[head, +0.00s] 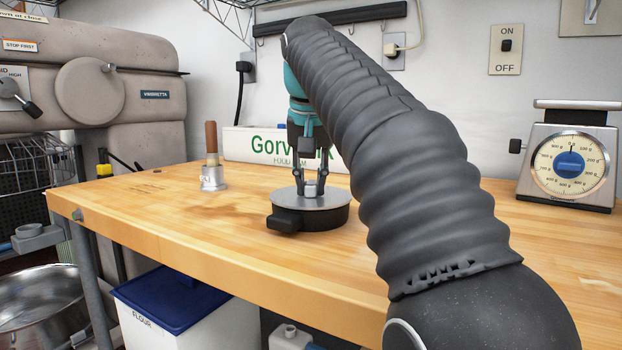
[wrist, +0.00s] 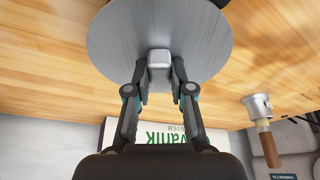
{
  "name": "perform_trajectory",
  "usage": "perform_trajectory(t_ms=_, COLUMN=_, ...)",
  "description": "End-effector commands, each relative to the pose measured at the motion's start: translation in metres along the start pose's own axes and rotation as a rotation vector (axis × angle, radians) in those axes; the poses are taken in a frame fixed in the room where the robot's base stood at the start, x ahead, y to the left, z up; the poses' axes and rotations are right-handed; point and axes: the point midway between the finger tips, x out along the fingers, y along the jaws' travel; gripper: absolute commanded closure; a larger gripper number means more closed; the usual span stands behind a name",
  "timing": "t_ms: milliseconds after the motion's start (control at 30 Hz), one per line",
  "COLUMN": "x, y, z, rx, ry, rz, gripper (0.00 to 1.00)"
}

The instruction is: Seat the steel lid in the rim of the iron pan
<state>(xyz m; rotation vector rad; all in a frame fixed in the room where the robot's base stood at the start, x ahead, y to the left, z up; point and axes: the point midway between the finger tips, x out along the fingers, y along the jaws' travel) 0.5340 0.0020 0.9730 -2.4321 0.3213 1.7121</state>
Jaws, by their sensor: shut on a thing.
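The steel lid (head: 283,197) is a flat round disc with a squared grey knob. It lies roughly level at the top of the black iron pan (head: 330,219), whose short handle (head: 284,221) points to the front left. I cannot tell whether the lid sits inside the rim or just above it. My gripper (head: 311,187) points down over the pan, shut on the lid's knob. In the wrist view my gripper (wrist: 160,82) has a fingertip on each side of the knob, and the lid (wrist: 115,45) hides the pan.
A white lettered box (head: 240,145) is behind, against the wall. A dial scale (head: 567,165) stands at the right. The wooden bench (head: 160,215) is clear around the pan.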

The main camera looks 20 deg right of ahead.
Motion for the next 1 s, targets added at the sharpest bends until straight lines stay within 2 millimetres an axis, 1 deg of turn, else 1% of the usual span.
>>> perform_trajectory(t_ms=133, x=0.003, y=0.0, z=0.001, rx=0.0, ry=0.001, rz=0.0, gripper=1.0)
perform_trajectory(t_ms=167, x=0.003, y=0.0, z=0.001, rx=0.0, ry=0.001, rz=0.0, gripper=0.73)
perform_trajectory(t_ms=200, x=0.002, y=0.0, z=0.001, rx=0.0, ry=0.001, rz=0.0, gripper=0.63)
perform_trajectory(t_ms=267, x=0.002, y=0.0, z=0.001, rx=0.0, ry=0.001, rz=0.0, gripper=0.49)
perform_trajectory(t_ms=633, x=0.0, y=0.0, z=0.001, rx=0.0, ry=0.001, rz=0.0, gripper=0.49)
perform_trajectory(t_ms=1000, x=-0.025, y=0.0, z=0.0, rx=0.0, ry=0.0, rz=0.0, gripper=0.49)
